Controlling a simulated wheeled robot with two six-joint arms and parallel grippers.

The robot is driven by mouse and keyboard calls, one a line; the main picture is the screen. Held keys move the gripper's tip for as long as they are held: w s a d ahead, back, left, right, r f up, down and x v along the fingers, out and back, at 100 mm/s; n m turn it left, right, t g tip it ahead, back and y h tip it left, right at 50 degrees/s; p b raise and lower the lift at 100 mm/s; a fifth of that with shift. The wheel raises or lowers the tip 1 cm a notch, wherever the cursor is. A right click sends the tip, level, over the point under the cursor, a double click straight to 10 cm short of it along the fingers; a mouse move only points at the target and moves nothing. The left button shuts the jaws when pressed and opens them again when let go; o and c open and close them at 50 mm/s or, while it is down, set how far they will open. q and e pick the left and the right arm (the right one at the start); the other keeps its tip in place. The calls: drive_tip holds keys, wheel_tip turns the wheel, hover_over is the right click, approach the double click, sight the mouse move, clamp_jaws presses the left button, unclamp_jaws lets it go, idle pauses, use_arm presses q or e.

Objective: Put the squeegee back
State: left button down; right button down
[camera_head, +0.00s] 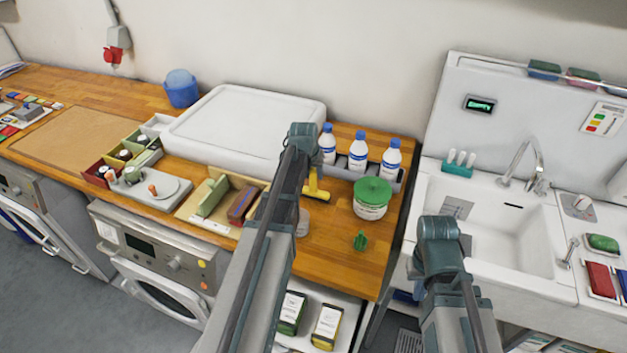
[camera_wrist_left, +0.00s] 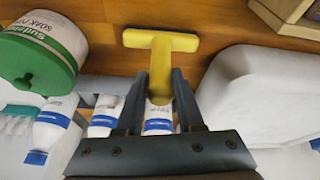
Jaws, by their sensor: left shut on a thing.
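The squeegee is yellow, with a T-shaped head; in the head view it (camera_head: 317,187) shows just right of my left arm, over the wooden worktop in front of the white bottles. In the left wrist view, the squeegee (camera_wrist_left: 161,45) has its handle between the two fingers of my left gripper (camera_wrist_left: 161,88), which is shut on it. The crossbar points away from the fingers. Whether the head touches the worktop is unclear. In the head view my left arm largely hides the left gripper. Of my right arm, only links show; its gripper is out of view.
Several white bottles (camera_head: 357,155) stand in a grey rack by the wall. A large white box (camera_head: 235,122) and a wooden tray (camera_head: 190,205) are left. A sink (camera_head: 500,235) lies right.

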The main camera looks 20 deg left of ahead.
use_arm(q)
drive_tip(key=shift+f, duration=0.1)
drive_tip(key=shift+f, duration=0.1)
drive_tip(key=shift+f, duration=0.15)
drive_tip(key=c, duration=0.5)
unclamp_jaws()
drive_tip(key=shift+r, duration=0.25)
drive_tip(key=p+v, duration=1.1)
drive_tip(key=v, duration=0.1)
